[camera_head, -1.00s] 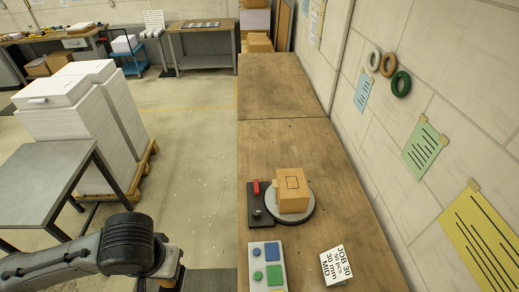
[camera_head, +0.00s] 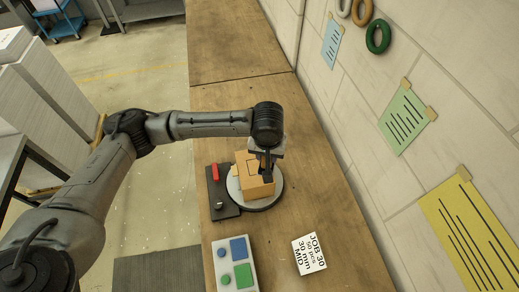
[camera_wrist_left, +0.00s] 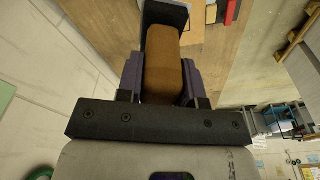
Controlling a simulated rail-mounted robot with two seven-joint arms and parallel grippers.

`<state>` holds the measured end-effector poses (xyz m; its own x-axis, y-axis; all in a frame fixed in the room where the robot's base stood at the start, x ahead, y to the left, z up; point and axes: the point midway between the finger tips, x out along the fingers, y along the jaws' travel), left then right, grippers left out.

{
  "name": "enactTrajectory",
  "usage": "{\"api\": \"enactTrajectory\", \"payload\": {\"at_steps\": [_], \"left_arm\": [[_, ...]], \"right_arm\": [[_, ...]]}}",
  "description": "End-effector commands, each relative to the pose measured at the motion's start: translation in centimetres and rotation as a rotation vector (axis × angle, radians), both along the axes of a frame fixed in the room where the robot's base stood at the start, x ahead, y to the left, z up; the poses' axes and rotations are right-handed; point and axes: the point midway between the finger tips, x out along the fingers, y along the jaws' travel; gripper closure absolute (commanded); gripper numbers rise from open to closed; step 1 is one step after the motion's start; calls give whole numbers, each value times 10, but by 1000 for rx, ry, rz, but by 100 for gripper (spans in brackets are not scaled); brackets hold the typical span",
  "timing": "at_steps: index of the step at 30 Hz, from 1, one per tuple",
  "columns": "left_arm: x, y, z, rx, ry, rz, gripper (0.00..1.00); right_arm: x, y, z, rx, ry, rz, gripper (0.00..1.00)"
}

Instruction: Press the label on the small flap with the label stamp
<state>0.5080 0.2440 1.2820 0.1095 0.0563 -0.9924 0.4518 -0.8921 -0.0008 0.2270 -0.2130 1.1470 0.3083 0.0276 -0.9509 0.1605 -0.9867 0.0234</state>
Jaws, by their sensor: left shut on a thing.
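An orange-brown box (camera_head: 246,172) with a dark outline on its top stands on a round grey turntable (camera_head: 272,197). My left gripper (camera_head: 266,160) is above the right part of the box, its arm reaching in from the left. It is shut on the label stamp, whose brown handle (camera_wrist_left: 163,65) and black head (camera_wrist_left: 166,12) show in the left wrist view. In the head view the stamp (camera_head: 266,174) is a small dark shape over the box; I cannot tell if it touches. The gripper and stamp hide part of the box top. My right gripper is not in view.
A black plate with a red handle (camera_head: 215,172) lies left of the turntable. A panel with blue and green shapes (camera_head: 222,266) and a white job card (camera_head: 309,254) lie in front. The wooden bench (camera_head: 238,98) is clear behind. The wall stands close on the right.

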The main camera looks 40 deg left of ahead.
Motion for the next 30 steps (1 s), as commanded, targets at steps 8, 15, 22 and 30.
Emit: {"api": "enactTrajectory", "payload": {"at_steps": [8, 15, 22, 30], "left_arm": [[42, 63, -93, 3, 3, 294, 85], [51, 94, -130, 1, -1, 406, 85], [52, 100, -143, -1, -2, 426, 85], [52, 100, -158, 0, -2, 424, 85]], "right_arm": [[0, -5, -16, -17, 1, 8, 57], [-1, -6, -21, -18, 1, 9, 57], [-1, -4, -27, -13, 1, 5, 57], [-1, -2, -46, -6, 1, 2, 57]]}}
